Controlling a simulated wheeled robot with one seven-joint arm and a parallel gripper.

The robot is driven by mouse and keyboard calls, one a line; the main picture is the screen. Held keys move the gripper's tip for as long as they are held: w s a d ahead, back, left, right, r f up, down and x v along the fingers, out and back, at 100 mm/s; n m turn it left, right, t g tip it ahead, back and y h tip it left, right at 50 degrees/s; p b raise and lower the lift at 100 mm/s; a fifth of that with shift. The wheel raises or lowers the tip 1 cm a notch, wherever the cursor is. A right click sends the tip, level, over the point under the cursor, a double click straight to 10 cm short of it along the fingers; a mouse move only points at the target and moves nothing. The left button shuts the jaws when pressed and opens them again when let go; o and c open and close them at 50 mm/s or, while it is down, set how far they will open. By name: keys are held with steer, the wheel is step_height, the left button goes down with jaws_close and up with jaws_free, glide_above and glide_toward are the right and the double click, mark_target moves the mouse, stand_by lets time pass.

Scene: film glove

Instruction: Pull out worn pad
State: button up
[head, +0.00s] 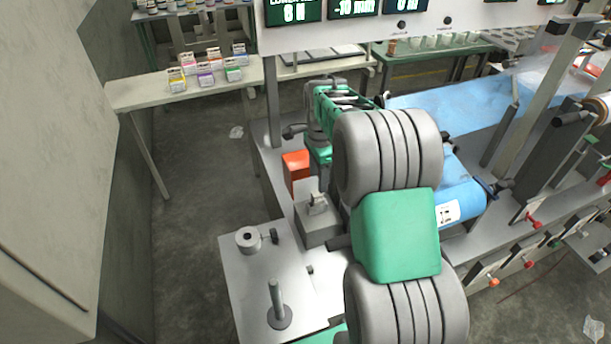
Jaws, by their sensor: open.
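I cannot make out the worn pad. A green unit with dark slots (340,102) and grey bent tubes stands on the machine behind my arm; I cannot tell whether a pad sits in it. My grey ribbed arm with its green joint fills the middle of the head view and hides part of the machine. I cannot make out my gripper or its fingers. A blue film roll (462,200) with a white label shows just right of my arm.
A metal table (245,290) at the lower left holds a grey ring-shaped part (248,239) and an upright post (276,298). An orange box (295,164) and a grey block (318,230) stand behind it. A shelf (135,93) holds several small boxes. Left floor is mostly clear.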

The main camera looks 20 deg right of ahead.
mark_target(317, 193)
step_height(317, 193, down, 8)
steer(key=shift+w+r+p, duration=0.1)
steer(key=shift+r+p, duration=0.1)
steer(key=shift+p, duration=0.45)
steer(key=shift+a, duration=0.1)
steer(key=shift+c, duration=0.3)
jaws_close()
